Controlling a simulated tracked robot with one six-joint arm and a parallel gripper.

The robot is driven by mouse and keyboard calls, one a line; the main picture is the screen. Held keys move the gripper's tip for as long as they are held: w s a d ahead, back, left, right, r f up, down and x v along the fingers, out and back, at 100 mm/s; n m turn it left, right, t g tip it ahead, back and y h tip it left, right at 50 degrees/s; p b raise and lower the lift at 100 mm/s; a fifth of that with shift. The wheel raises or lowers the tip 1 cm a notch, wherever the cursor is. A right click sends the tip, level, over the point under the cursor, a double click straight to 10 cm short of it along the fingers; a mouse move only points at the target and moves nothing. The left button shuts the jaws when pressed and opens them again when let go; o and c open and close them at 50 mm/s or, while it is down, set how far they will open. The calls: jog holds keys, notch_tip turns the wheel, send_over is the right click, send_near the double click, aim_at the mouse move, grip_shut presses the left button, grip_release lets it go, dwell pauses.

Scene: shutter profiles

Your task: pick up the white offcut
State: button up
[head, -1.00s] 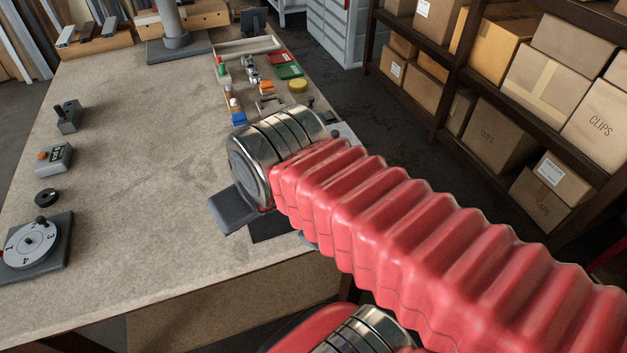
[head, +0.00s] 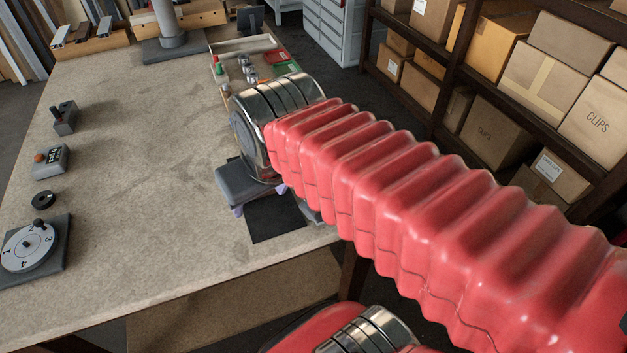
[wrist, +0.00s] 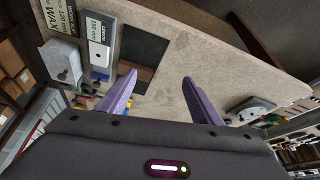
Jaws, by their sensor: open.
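I cannot single out the white offcut in either view; my arm hides part of the table's right side in the head view. My gripper (wrist: 158,77) is open, its two purple fingers apart with nothing held between them. In the head view my gripper (head: 260,200) is over the right part of the table, beside a black mat (head: 275,220). In the wrist view the black mat (wrist: 143,48) lies beyond the left finger, with a brown patch at its near end.
The worktable (head: 140,180) is bare across its middle. A numbered dial (head: 30,247) and small controls stand along its left edge. A tray (head: 245,46) of small parts is at the back right. Labelled packs (wrist: 101,42) show in the wrist view. Shelves of boxes (head: 500,130) stand right.

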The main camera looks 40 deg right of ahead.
jog(key=shift+o, duration=0.3)
jog(key=w+d+m+g, duration=0.1)
jog(key=w+d+g, duration=0.1)
jog(key=w+d, duration=0.5)
jog(key=shift+d+r, duration=0.25)
jog(key=shift+d, duration=0.3)
jog(key=w+d+f+g, duration=0.1)
jog(key=w+d+f, duration=0.1)
jog(key=d, duration=0.3)
jog(key=w+d+f+m+g, duration=0.1)
jog(key=w+d+g, duration=0.1)
jog(key=d, duration=0.4)
jog(key=shift+w+d+f+m, duration=0.3)
jog(key=shift+w+f, duration=0.1)
jog(key=shift+w, duration=0.15)
jog(key=shift+f, duration=0.1)
notch_tip(320, 180, down, 8)
jog(key=shift+f, duration=0.2)
jog(key=shift+f, duration=0.1)
jog(key=shift+f, duration=2.5)
jog(key=shift+c, duration=0.7)
jog(key=c, duration=1.1)
